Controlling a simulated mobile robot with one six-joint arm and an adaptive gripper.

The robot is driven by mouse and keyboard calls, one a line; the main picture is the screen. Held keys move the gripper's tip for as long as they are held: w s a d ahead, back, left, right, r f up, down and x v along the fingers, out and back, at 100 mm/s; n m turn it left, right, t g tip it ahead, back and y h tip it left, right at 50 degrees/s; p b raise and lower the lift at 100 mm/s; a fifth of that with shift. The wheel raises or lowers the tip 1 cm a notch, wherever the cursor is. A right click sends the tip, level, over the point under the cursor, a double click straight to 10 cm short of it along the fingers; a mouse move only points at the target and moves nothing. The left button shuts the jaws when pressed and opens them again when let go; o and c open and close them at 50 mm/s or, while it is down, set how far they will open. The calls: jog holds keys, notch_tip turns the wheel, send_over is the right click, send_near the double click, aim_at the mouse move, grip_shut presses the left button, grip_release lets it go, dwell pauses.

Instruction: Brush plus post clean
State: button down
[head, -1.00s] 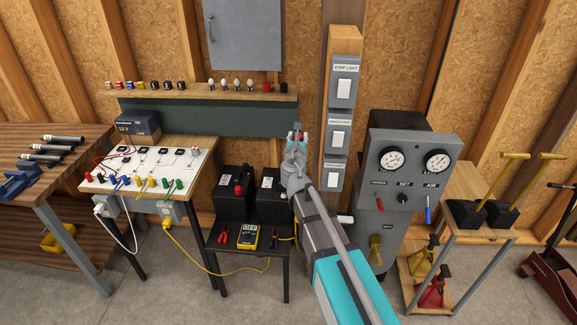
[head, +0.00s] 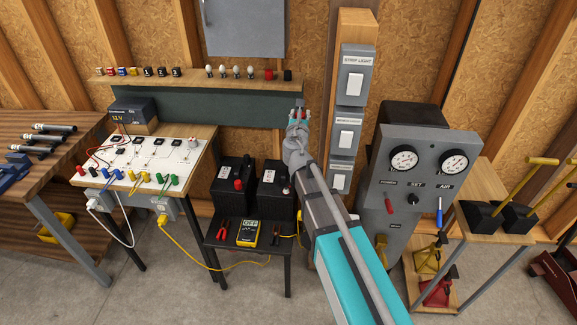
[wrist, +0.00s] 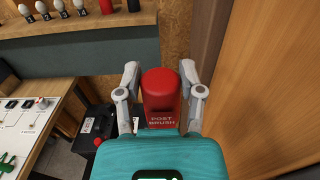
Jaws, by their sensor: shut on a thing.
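My gripper (head: 298,122) is raised in front of the back wall, above and to the right of two black batteries. In the wrist view its two fingers are shut on the red post brush (wrist: 161,98), which is labelled POST BRUSH. The brush's working end is hidden. The left black battery (head: 226,192) has a red cap on top. The right black battery (head: 271,199) stands beside it, partly behind my arm. Both are below the gripper and apart from it. The state of their posts is too small to tell.
A low black stand (head: 268,262) holds pliers and a yellow multimeter (head: 248,233) before the batteries. A wooden shelf (head: 190,83) with bulbs runs behind. A switch post (head: 350,105) and a gauge cabinet (head: 426,150) stand right. A test-board bench (head: 207,133) is left.

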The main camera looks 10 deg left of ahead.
jog(key=shift+w+d, duration=0.1)
jog(key=shift+d, duration=0.15)
jog(key=shift+w+f+b, duration=0.15)
jog(key=shift+f+b, duration=0.4)
jog(key=shift+b, duration=0.05)
jog(key=w+a+f+b, duration=0.2)
jog(key=w+f+b, duration=0.2)
jog(key=f+b, duration=0.7)
jog(key=w+a+f+b, duration=0.2)
jog(key=w+f+b, duration=0.2)
jog(key=f+b, duration=0.8)
jog(key=w+a+f+b, duration=0.2)
jog(key=w+f+b, duration=0.2)
jog(key=f+b, duration=0.7)
jog(key=shift+w+a+f, duration=0.3)
jog(key=shift+a, duration=0.1)
jog(key=shift+f+b, duration=0.1)
jog(key=shift+b, duration=0.25)
jog(key=shift+f+b, duration=2.4)
jog(key=shift+s+f+b, duration=0.1)
jog(key=shift+f+b, duration=0.75)
jog(key=shift+b, duration=0.05)
jog(key=shift+d+y, duration=0.1)
jog(key=shift+y, duration=0.2)
